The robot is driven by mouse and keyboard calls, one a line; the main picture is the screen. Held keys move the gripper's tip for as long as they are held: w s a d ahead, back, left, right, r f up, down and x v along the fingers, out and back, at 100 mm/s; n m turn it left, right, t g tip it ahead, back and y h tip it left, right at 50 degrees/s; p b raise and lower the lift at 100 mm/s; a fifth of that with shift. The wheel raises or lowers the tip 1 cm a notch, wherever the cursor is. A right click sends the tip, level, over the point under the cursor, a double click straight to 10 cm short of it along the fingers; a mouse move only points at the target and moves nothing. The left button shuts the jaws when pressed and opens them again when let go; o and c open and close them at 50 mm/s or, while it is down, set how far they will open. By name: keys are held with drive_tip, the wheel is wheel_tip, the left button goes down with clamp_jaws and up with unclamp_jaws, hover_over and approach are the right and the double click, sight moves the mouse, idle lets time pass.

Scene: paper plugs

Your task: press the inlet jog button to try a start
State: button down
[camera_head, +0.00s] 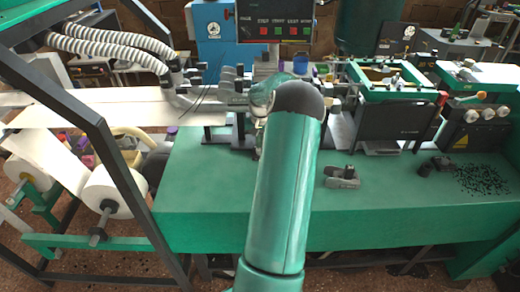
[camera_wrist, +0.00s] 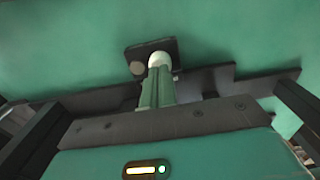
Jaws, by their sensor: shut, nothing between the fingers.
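In the wrist view my gripper (camera_wrist: 159,62) is shut. Its green fingers are together with a pale tip, and nothing shows between them. A small dark box (camera_wrist: 165,46) on a green surface lies just beyond the fingertips, with a round greyish button (camera_wrist: 137,68) beside the tip at left. The fingers cover part of the box, and I cannot tell whether they touch it. No label is readable, so I cannot confirm that it is the inlet jog button. In the head view my arm hides the gripper.
A green machine bench (camera_head: 210,195) spans the middle. A panel with coloured buttons (camera_head: 276,22) stands behind. Paper rolls (camera_head: 112,190) and a dark frame post (camera_head: 75,105) are at left.

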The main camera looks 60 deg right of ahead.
drive_tip(key=shift+f, duration=0.65)
idle(0.4)
drive_tip(key=shift+r, duration=1.2)
drive_tip(key=shift+r, duration=1.5)
